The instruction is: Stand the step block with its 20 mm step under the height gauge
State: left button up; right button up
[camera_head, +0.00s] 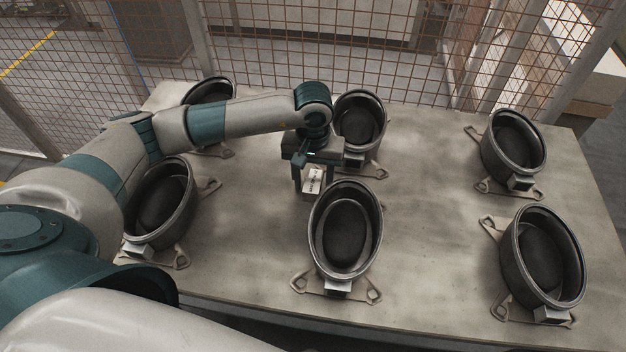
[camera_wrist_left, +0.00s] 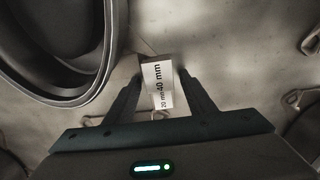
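The step block (camera_head: 313,180) is a small pale block on the table near its middle, below my left gripper. In the left wrist view the step block (camera_wrist_left: 157,84) shows printed labels "40 mm" and "20 mm". My left gripper (camera_head: 312,188) points down over it. In the wrist view the fingers of my left gripper (camera_wrist_left: 160,78) stand on either side of the block, apart, with a gap visible at the right finger. I cannot make out a height gauge in either view. My right gripper is not in view.
Several dark round compressor housings on flat brackets stand on the table (camera_head: 430,230). One (camera_head: 345,230) is just in front of the block, another (camera_head: 360,120) just behind it. A wire mesh fence (camera_head: 350,60) runs behind the table. The table between centre and right housings is clear.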

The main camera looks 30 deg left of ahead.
aim_at(313, 180)
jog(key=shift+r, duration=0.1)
pick_arm(q)
jog(key=shift+r+p, duration=0.15)
jog(key=shift+p, duration=0.15)
jog(key=shift+w+r+b, duration=0.1)
jog(key=shift+r+b, duration=0.1)
jog(key=shift+b, duration=0.1)
notch_tip(313, 180, up, 7)
jog(key=b, duration=0.3)
jog(key=shift+f, duration=0.1)
jog(key=shift+r+b, duration=0.6)
jog(key=shift+r, duration=1.8)
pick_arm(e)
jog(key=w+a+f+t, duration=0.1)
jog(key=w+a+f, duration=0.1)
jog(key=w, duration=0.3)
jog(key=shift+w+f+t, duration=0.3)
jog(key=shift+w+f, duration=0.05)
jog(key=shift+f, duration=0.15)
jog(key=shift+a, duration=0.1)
